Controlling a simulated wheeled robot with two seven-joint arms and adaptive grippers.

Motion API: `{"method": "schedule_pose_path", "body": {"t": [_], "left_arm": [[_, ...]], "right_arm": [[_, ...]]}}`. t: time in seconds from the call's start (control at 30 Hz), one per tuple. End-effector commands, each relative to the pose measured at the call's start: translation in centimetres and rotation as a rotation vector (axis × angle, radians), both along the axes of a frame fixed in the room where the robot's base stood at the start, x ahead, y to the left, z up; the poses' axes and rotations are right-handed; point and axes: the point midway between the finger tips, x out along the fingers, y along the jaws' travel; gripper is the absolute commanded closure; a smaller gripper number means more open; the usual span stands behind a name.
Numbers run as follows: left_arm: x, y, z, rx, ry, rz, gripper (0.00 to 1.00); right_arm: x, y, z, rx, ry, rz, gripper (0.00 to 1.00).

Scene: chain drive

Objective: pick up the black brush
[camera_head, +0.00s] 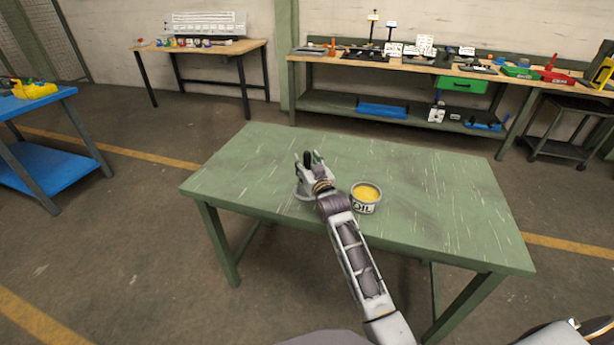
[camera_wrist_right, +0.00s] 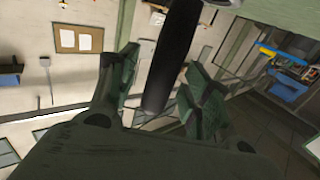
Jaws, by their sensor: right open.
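The black brush (camera_head: 308,156) shows as a short dark upright piece over the green table's left half, between the fingers of my right gripper (camera_head: 307,161). In the right wrist view its black handle (camera_wrist_right: 172,55) runs between the two open fingers (camera_wrist_right: 160,88). Gaps show on both sides of the handle, so the jaws are around it but not closed on it. The brush's lower end is hidden in the head view. My left gripper is not in view.
A tin marked OIL (camera_head: 366,198) with yellow contents stands right of my right gripper on the green table (camera_head: 430,190). A grey rounded thing (camera_head: 303,192) shows partly beneath the gripper. The table's right side is clear. Workbenches stand along the back wall.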

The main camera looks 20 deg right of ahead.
Motion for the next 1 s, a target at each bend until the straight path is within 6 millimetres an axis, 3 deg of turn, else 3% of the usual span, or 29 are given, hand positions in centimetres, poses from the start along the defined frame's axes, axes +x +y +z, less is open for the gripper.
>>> {"method": "schedule_pose_path", "body": {"t": [0.53,0.9,1.0], "left_arm": [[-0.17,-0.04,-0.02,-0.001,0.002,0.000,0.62],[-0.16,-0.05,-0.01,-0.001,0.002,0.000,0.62],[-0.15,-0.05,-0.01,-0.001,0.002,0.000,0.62]], "right_arm": [[0.20,0.01,0.00,0.000,0.000,0.000,0.51],[0.20,0.01,0.00,0.000,0.000,0.000,0.99],[0.20,0.01,0.03,0.000,-0.001,0.000,1.00]]}}
